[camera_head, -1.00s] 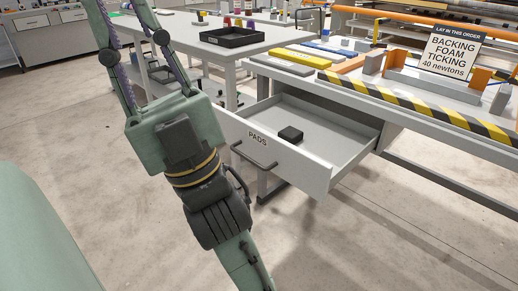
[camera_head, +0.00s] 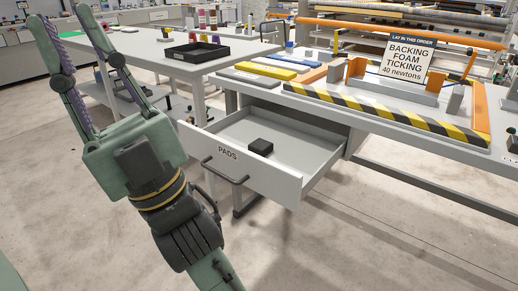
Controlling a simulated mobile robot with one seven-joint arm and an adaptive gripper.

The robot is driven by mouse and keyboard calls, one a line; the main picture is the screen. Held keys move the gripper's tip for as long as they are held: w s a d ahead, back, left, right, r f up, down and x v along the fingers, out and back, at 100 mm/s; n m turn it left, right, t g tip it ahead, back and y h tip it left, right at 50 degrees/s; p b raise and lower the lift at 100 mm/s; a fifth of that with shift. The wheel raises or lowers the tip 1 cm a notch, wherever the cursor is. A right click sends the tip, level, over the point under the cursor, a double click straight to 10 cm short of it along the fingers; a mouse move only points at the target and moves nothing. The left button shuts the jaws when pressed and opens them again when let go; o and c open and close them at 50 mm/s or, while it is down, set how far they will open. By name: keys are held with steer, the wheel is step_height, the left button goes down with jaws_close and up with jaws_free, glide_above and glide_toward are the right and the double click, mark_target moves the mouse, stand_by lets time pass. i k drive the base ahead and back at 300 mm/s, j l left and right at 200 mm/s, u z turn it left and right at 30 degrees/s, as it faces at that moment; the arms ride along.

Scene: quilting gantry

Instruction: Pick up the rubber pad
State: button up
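A small black block, which looks like the rubber pad (camera_head: 260,147), lies on the floor of an open drawer (camera_head: 292,184) labelled PADS. The drawer is pulled out from under the workbench, and nothing else shows inside it. My gripper (camera_head: 75,60) is at the upper left, pointing up, with its two fingers spread apart and nothing between them. It is left of the drawer and well apart from the pad.
The drawer's dark handle (camera_head: 225,170) sticks out in front. The workbench (camera_head: 262,94) above carries striped edging, foam strips and a sign (camera_head: 406,57). A grey table (camera_head: 160,50) with a black tray (camera_head: 205,53) stands behind. Bare floor lies in front.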

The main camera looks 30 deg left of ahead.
mark_target(260, 147)
steer(key=i+l+u, duration=0.6)
steer(key=i+l, duration=0.35)
